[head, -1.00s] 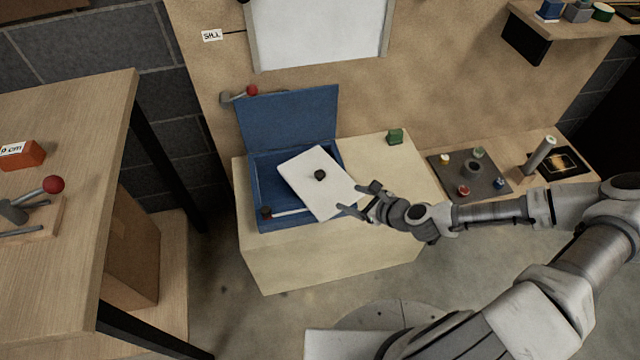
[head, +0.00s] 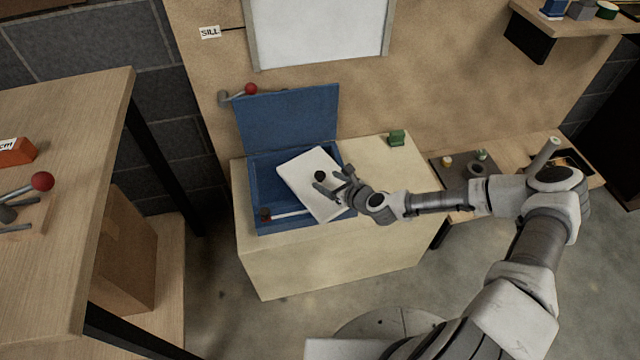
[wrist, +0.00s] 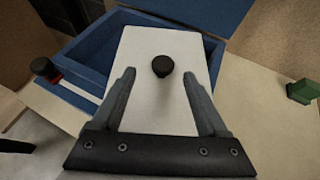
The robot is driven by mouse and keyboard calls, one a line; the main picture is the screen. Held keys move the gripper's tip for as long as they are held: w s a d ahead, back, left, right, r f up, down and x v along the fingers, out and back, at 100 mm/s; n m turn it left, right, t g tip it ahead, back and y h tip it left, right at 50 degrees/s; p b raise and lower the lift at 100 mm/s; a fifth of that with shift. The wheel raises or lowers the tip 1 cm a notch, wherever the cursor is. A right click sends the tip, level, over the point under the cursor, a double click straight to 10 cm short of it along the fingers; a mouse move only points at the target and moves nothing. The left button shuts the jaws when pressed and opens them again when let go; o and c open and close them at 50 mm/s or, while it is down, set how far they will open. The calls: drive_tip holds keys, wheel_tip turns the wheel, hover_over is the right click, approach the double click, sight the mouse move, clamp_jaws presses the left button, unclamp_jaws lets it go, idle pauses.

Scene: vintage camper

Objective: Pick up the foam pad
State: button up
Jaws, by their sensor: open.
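The foam pad (head: 310,179) is a white slab with a round black knob (head: 320,176) on its top. It rests tilted across the open blue box (head: 257,193), partly over its right edge. My gripper (head: 332,178) is over the pad, near the knob. In the wrist view the pad (wrist: 158,100) lies between and beyond my two spread fingers (wrist: 158,86), with the knob (wrist: 162,66) ahead between the fingertips. The fingers are open and hold nothing. I cannot tell how high they are above the pad.
The box stands on a pale cabinet (head: 330,262), its blue lid (head: 288,115) raised behind. A red and black knobbed item (head: 265,214) sits at the box's front left corner. A green block (head: 397,138) stands to the right. The cabinet top between is clear.

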sight(322, 177)
drive_tip(key=shift+b+x, duration=0.8)
drive_tip(key=shift+x, duration=2.15)
drive_tip(key=shift+w+d+r, duration=0.1)
drive_tip(key=shift+w+d, duration=0.05)
drive_tip(key=shift+c, duration=0.4)
clamp_jaws()
